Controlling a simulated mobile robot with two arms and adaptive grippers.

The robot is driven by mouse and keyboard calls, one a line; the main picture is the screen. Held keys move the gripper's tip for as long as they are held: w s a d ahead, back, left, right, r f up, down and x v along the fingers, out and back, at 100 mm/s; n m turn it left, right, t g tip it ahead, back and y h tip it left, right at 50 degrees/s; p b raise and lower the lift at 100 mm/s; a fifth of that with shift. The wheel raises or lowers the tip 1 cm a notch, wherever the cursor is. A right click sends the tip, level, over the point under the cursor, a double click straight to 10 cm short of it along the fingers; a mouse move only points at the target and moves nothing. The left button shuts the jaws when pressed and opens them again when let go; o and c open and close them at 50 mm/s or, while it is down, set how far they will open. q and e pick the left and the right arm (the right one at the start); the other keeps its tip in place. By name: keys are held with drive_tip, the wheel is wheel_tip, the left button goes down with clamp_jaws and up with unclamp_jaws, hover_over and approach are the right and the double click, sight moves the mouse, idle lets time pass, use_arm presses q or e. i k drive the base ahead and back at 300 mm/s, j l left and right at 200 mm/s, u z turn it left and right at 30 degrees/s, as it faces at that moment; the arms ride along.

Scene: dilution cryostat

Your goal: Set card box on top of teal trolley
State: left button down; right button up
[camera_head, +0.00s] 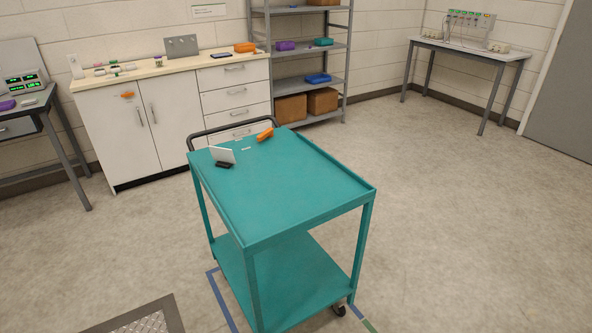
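The teal trolley (290,190) stands in the middle of the view, with a flat top, a lower shelf and a dark handle at its far left end. Brown boxes that look like cardboard sit on the grey shelving rack at the back: one on the left (291,108) and one on the right (323,101) of its low shelf. Part of another brown box (323,2) shows at the top picture edge. I cannot tell which of them is the card box. Neither of my grippers is in view.
A white card (222,154), a dark item (224,165) and an orange item (265,134) lie near the trolley top's handle end; the rest of the top is clear. A white cabinet (175,120) stands behind. The floor right of the trolley (450,210) is open.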

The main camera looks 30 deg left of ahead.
sight(310, 191)
drive_tip(key=i+l+u, duration=0.25)
drive_tip(key=i, duration=0.25)
drive_tip(key=i+l+u, duration=0.2)
drive_tip(key=i+l, duration=0.2)
drive_tip(key=i, duration=0.05)
